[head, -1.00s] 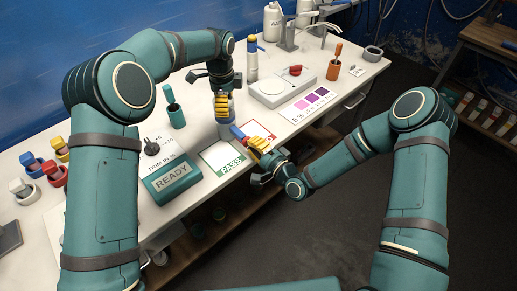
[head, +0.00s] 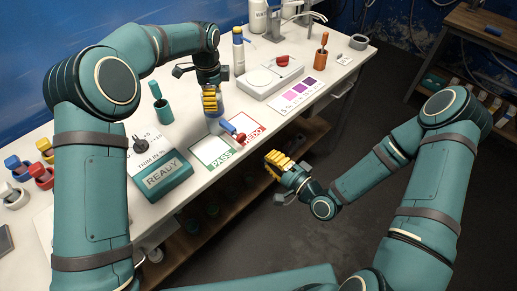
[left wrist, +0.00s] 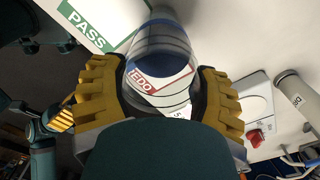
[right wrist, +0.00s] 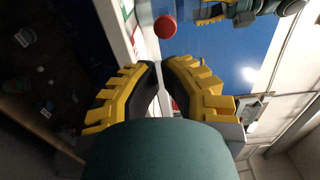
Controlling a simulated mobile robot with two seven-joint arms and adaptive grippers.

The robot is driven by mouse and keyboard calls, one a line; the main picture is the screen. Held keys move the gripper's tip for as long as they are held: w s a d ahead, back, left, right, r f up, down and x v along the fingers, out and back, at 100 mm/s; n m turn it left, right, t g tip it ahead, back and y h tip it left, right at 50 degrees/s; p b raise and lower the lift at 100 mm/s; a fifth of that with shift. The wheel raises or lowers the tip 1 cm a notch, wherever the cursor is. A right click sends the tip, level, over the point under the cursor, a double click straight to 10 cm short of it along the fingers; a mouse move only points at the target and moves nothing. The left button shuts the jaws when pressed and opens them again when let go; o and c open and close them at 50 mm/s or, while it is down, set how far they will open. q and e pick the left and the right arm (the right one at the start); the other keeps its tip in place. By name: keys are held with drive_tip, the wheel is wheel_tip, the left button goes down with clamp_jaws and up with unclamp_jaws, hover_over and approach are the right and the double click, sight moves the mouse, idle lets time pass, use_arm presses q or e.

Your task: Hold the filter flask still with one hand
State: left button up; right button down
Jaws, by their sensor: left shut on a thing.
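My left gripper (head: 210,98) is shut on the filter flask, a clear cylinder (left wrist: 163,48) with a dark blue band, between its yellow fingers in the left wrist view. The REDO card shows through the glass. My right gripper (head: 277,162) is empty, off the bench's front edge. In the right wrist view its fingertips (right wrist: 160,68) nearly meet.
A READY box (head: 165,180) stands to the left. A scale (head: 268,80) stands behind right. Open floor lies right of the bench.

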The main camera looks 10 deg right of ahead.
use_arm(q)
drive_tip(key=shift+f, duration=0.1)
use_arm(e)
drive_tip(key=shift+v, duration=1.1)
use_arm(q)
drive_tip(key=o, duration=1.3)
drive_tip(key=shift+o, duration=0.2)
wheel_tip(320, 180, up, 12)
